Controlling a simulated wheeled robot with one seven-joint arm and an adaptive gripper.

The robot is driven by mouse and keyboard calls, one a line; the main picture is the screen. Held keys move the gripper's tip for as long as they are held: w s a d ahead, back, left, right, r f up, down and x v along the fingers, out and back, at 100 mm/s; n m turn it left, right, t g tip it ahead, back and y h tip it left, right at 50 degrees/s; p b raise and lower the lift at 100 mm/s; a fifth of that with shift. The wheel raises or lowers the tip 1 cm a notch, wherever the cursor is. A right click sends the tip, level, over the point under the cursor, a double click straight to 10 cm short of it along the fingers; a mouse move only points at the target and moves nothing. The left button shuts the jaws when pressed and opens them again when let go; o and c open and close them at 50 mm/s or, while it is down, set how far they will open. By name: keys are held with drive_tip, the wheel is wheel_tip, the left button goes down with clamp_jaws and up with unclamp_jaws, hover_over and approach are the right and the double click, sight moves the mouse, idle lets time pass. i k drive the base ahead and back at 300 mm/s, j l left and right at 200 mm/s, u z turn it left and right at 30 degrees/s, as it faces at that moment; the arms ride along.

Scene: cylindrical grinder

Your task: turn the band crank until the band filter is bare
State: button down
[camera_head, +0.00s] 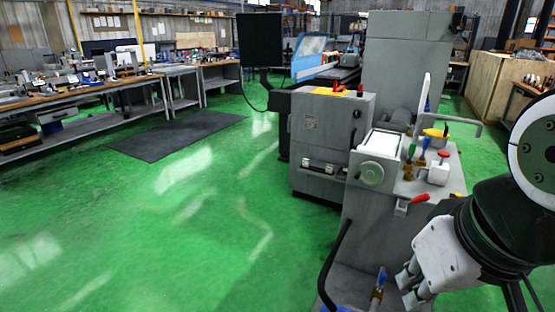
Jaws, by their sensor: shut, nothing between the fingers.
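A grey grinder (332,135) stands right of centre. On its near part is a box with a white top (380,144), which looks like the band filter; the white surface is small and I cannot tell whether anything lies on it. A pale round disc (371,174) on the box's front looks like the band crank; no handle is clear on it. My gripper (407,289) is at the lower right, below and right of the disc and apart from it. Its fingers point down-left, shut and empty.
Colored valve levers (422,146) and a red-handled lever (419,198) stick up or out right of the disc. A blue-handled valve (378,283) and a black hose (335,263) are low by the gripper. The green floor (190,220) at left is open.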

sight(370, 172)
drive_tip(key=i+j+z, duration=0.3)
drive_tip(key=j+z, duration=0.35)
drive_tip(key=k+j+z, duration=0.15)
drive_tip(key=j, duration=0.2)
drive_tip(key=k+j+z, duration=0.15)
drive_tip(key=j, duration=0.2)
drive_tip(key=k+j+z, duration=0.1)
drive_tip(key=j, duration=0.2)
drive_tip(key=j+z, duration=0.3)
drive_tip(key=j, duration=0.2)
drive_tip(key=j+z, duration=0.3)
drive_tip(key=j, duration=0.2)
drive_tip(key=k+j+z, duration=0.1)
drive_tip(key=j+z, duration=0.2)
drive_tip(key=j, duration=0.15)
drive_tip(key=k+j+z, duration=0.15)
drive_tip(key=j+z, duration=0.15)
drive_tip(key=j, duration=0.2)
drive_tip(key=i+j+z, duration=0.2)
drive_tip(key=j, duration=0.2)
drive_tip(key=i+j+z, duration=0.15)
drive_tip(key=j, duration=0.25)
drive_tip(key=j+z, duration=0.2)
drive_tip(key=j, duration=0.2)
drive_tip(key=i, duration=0.05)
